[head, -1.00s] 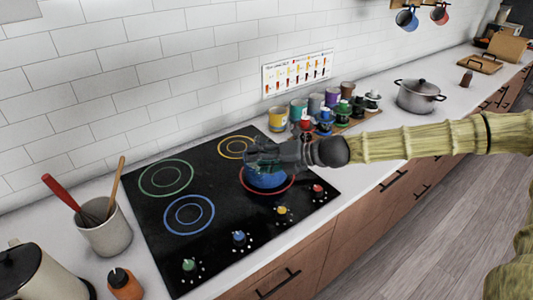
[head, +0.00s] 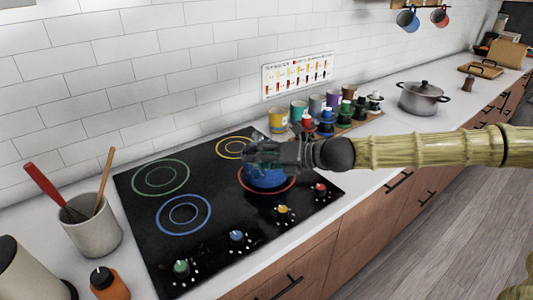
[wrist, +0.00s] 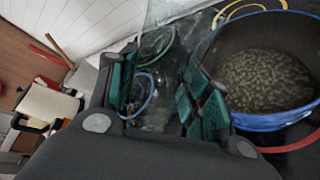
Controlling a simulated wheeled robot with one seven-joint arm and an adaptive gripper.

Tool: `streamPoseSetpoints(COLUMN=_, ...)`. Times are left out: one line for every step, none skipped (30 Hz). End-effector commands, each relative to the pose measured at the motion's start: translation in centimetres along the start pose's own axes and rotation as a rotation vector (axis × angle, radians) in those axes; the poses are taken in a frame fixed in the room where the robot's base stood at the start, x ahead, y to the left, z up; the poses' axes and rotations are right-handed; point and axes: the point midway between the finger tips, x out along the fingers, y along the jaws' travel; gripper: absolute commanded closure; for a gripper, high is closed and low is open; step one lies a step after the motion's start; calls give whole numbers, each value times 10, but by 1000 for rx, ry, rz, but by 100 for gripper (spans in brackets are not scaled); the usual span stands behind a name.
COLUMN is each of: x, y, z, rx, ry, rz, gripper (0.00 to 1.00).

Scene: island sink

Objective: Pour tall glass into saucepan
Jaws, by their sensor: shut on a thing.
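A blue saucepan (head: 267,181) stands on the red-ringed burner of the black cooktop. The wrist view shows its blue rim (wrist: 262,123) and a brown, grainy mass inside it. My gripper (head: 272,153) is over the saucepan, coming from the right. In the wrist view, my gripper (wrist: 162,95) is shut on a clear tall glass (wrist: 160,60) between its teal pads, beside the saucepan's rim. The glass is so transparent that its full outline, its exact tilt and any contents are hard to tell. In the head view my gripper hides part of the saucepan.
The cooktop (head: 150,218) has green, blue and yellow rings, all bare. A utensil crock (head: 92,228), an orange-bodied bottle (head: 108,284) and a kettle (head: 25,275) stand at left. A grey pot (head: 421,98) stands farther right.

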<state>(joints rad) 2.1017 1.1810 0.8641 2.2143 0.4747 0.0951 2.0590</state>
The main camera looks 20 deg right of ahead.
Motion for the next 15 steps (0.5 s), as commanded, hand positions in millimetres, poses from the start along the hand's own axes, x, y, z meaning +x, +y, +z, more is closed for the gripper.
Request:
streamPoseSetpoints(x=1, y=-2, z=-1, rx=-16, ry=-8, rz=1, gripper=80)
streamPoseSetpoints(x=1, y=-2, z=-1, rx=-25, ry=-13, rz=1, gripper=80)
streamPoseSetpoints(x=1, y=-2, z=0, rx=-39, ry=-18, rz=1, gripper=80)
streamPoseSetpoints(x=1, y=-2, z=0, rx=-48, ry=-22, rz=2, gripper=80)
streamPoseSetpoints(x=1, y=-2, z=0, rx=-57, ry=-26, rz=2, gripper=80)
streamPoseSetpoints(x=1, y=-2, z=1, rx=-70, ry=-31, rz=2, gripper=80)
streamPoseSetpoints(x=1, y=-2, z=1, rx=-80, ry=-35, rz=2, gripper=80)
streamPoseSetpoints(x=1, y=-2, z=2, rx=-89, ry=-39, rz=2, gripper=80)
streamPoseSetpoints(x=1, y=-2, z=2, rx=-101, ry=-45, rz=1, gripper=80)
streamPoseSetpoints(x=1, y=-2, z=2, rx=-111, ry=-49, rz=1, gripper=80)
streamPoseSetpoints(x=0, y=-2, z=3, rx=-121, ry=-53, rz=1, gripper=80)
streamPoseSetpoints(x=0, y=-2, z=4, rx=-134, ry=-58, rz=1, gripper=80)
streamPoseSetpoints(x=0, y=-1, z=4, rx=-143, ry=-62, rz=2, gripper=80)
streamPoseSetpoints(x=0, y=-1, z=4, rx=-152, ry=-66, rz=2, gripper=80)
streamPoseSetpoints(x=0, y=0, z=4, rx=-165, ry=-71, rz=3, gripper=80)
